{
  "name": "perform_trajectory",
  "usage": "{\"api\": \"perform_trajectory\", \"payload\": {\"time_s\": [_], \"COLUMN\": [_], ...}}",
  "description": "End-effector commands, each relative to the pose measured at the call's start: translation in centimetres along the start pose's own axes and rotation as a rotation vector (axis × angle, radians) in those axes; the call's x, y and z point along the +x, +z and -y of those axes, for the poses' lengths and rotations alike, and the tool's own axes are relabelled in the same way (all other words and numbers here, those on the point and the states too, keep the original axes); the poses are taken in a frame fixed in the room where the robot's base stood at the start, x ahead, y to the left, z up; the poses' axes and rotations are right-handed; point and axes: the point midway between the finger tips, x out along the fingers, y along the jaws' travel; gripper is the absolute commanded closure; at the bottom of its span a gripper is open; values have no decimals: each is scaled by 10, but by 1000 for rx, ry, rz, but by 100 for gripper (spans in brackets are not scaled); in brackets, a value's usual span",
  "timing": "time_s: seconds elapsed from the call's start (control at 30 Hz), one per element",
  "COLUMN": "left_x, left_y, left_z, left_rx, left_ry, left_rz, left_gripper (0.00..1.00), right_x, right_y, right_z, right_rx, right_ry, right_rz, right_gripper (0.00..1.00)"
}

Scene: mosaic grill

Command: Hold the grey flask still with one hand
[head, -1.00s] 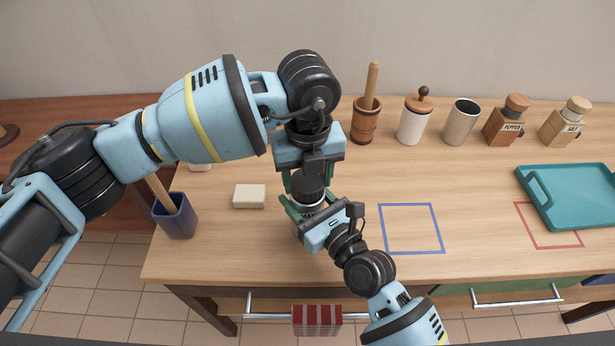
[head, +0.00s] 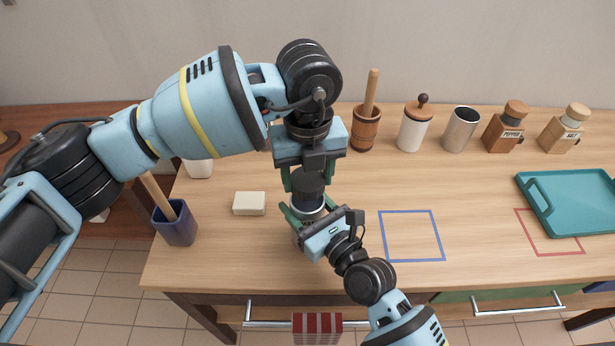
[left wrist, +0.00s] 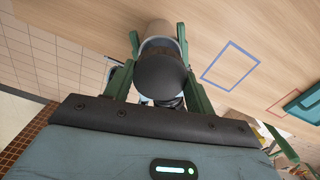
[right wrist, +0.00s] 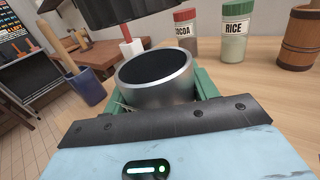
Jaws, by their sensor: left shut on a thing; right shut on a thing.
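The grey flask (head: 308,202) stands upright near the front left of the table, mostly hidden by my grippers. My right gripper (head: 303,221) is shut around it; its metallic rim and dark round top show in the right wrist view (right wrist: 168,94). My left gripper (head: 308,184) comes from above and is shut on a dark cap (head: 309,181). In the left wrist view the cap (left wrist: 162,76) lies between the green fingers. In the right wrist view a dark shape hangs above the flask's rim, with a gap between them.
A cream block (head: 249,203) and a blue holder (head: 176,224) are to the left. A wooden churn (head: 364,132), white jar (head: 412,132), metal cup (head: 460,130) and pepper and salt mills line the back. A blue outlined square (head: 411,254) and teal tray (head: 569,205) lie right.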

Motion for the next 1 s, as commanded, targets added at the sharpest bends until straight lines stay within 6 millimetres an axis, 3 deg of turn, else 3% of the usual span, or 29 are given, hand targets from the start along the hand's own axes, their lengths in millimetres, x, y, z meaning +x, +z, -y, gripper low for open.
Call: {"api": "perform_trajectory", "payload": {"time_s": [0.2,0.47,0.5,0.67,1.0], "left_x": [-25,-28,-28,-28,-28], "left_y": [0,0,0,0,0], "left_z": [0,0,0,0,0], "left_rx": [0,1,1,1,1], "left_ry": [-1,0,0,0,0], "left_rz": [1,-1,-1,-1,-1], "left_gripper": [73,73,73,73,73], "right_x": [0,0,0,0,-4], "right_y": [-2,-2,-2,-1,-1], "right_z": [0,0,0,0,0], "right_rx": [2,2,2,1,1], "right_ry": [1,1,1,0,0], "right_rz": [-3,-3,-3,-2,-2], "right_gripper": [100,100,37,17,17]}}
